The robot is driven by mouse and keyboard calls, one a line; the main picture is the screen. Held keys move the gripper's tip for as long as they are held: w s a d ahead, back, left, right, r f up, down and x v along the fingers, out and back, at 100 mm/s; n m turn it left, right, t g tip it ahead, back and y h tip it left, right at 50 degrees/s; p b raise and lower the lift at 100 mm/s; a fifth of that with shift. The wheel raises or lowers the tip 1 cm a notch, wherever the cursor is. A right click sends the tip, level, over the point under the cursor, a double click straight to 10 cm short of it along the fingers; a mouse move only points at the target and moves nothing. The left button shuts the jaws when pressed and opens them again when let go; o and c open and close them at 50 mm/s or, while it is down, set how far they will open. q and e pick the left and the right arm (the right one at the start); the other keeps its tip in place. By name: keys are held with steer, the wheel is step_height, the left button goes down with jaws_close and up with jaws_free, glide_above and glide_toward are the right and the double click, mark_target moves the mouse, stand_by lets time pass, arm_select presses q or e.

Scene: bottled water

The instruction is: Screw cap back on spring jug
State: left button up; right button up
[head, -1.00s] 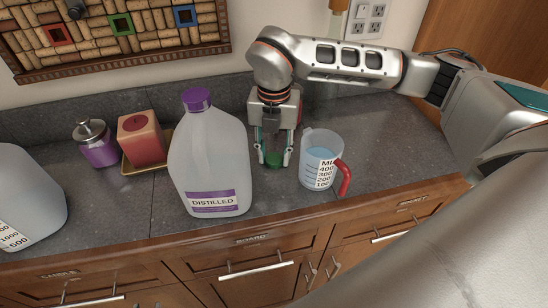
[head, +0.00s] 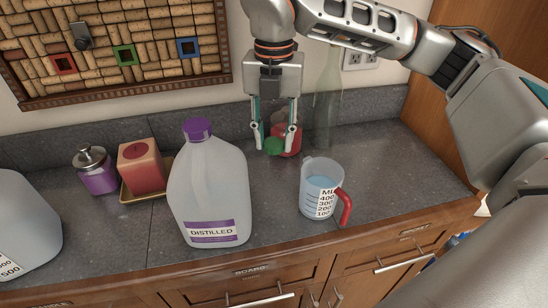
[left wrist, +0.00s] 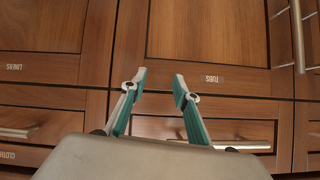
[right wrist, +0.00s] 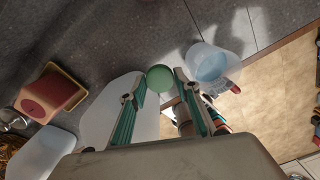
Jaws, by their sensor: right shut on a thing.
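My right gripper (head: 273,143) is shut on a small round green cap (head: 273,146), held above the counter. The cap also shows between the fingertips in the right wrist view (right wrist: 160,78). A jug with a purple cap (head: 207,190), labelled DISTILLED, stands upright to the left of the gripper. A translucent container (head: 25,225) with number marks is cut off at the head view's left edge; its top is hidden. No label reading spring is visible. My left gripper (left wrist: 160,82) is open and empty in front of the wooden cabinets.
A measuring cup (head: 320,188) with a red handle stands near the counter's front edge. A red object (head: 292,137) and a clear bottle (head: 327,105) are behind the cap. Counter between jug and cup is clear.

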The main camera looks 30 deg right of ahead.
mark_target(274, 143)
steer(key=shift+r, duration=3.05)
steer(key=shift+f, duration=0.1)
steer(key=shift+c, duration=0.2)
